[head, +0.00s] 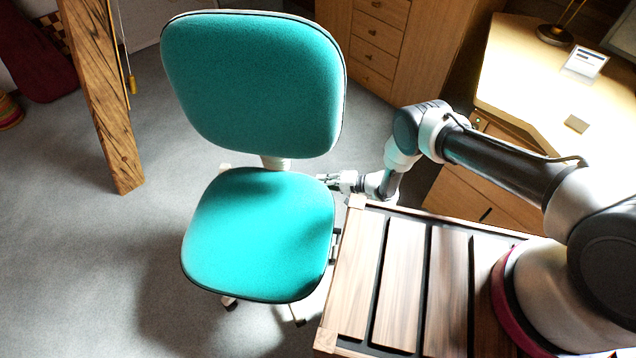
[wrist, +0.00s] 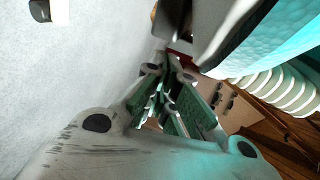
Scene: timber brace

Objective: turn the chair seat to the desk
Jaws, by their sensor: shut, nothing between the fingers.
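The teal office chair stands in the middle of the head view, with its seat (head: 262,232) on the near side and its backrest (head: 254,84) on the far side. The seat's front faces the bottom of the picture, while the desk (head: 513,75) stands at the upper right. My gripper (head: 323,180) is at the seat's rear right edge, just below the backrest. It is shut and empty; I cannot tell whether it touches the chair. In the wrist view my gripper (wrist: 166,75) points past the teal seat (wrist: 262,48) and the white ribbed chair post cover (wrist: 287,88).
A slatted wooden top (head: 400,285) lies under my arm, close to the seat's right side. A wooden drawer cabinet (head: 375,40) stands behind the chair. A slanted timber post (head: 105,100) stands at the left. Grey floor (head: 90,260) is clear left of the chair.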

